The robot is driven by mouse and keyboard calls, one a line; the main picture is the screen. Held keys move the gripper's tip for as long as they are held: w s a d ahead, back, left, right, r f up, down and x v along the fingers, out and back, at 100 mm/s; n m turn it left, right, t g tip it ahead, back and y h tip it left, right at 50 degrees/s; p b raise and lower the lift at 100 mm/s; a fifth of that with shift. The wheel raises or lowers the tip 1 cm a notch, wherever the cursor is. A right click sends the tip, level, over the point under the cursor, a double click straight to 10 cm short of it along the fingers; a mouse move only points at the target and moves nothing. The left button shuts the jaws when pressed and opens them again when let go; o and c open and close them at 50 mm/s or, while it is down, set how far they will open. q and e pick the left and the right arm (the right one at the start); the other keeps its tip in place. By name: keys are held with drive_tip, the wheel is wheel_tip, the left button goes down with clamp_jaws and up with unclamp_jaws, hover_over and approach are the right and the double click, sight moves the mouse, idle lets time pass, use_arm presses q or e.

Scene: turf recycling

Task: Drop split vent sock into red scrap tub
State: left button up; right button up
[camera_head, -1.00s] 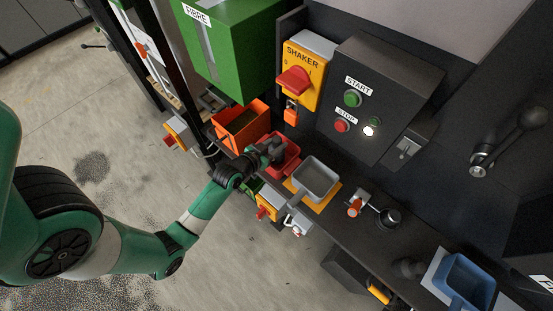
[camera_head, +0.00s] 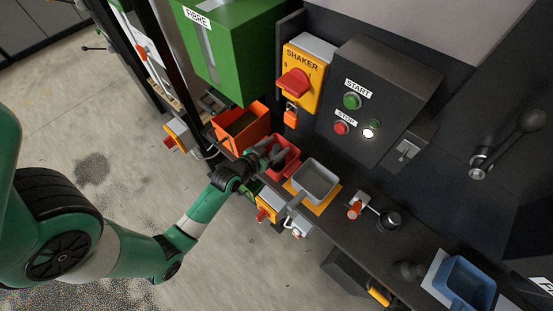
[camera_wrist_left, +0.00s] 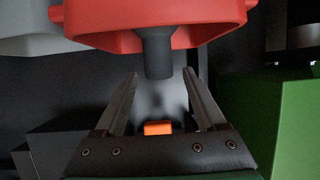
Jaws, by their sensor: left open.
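The red scrap tub (camera_head: 290,165) stands on the dark ledge between an orange bin and a grey tray. My left gripper (camera_head: 275,157) is over its left side, jaws apart. In the left wrist view the tub (camera_wrist_left: 90,22) spans the top, just beyond my open fingertips (camera_wrist_left: 162,75). A dark grey cylindrical piece (camera_wrist_left: 154,55), which looks like the split vent sock, shows against the tub's near side, between and beyond the fingertips, touching neither finger. I cannot tell whether it is inside the tub. My right gripper is out of view.
The orange bin (camera_head: 262,116) is left of the tub; the grey tray (camera_head: 334,184) on a yellow base is right. A green FIBRE box (camera_head: 238,65) hangs above. The SHAKER switch (camera_head: 305,75) and START/STOP panel (camera_head: 385,90) stand behind. A blue tub (camera_head: 490,275) sits far right.

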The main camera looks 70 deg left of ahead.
use_arm(q)
drive_tip(key=p+v, duration=0.1)
drive_tip(key=v, duration=1)
idle(0.4)
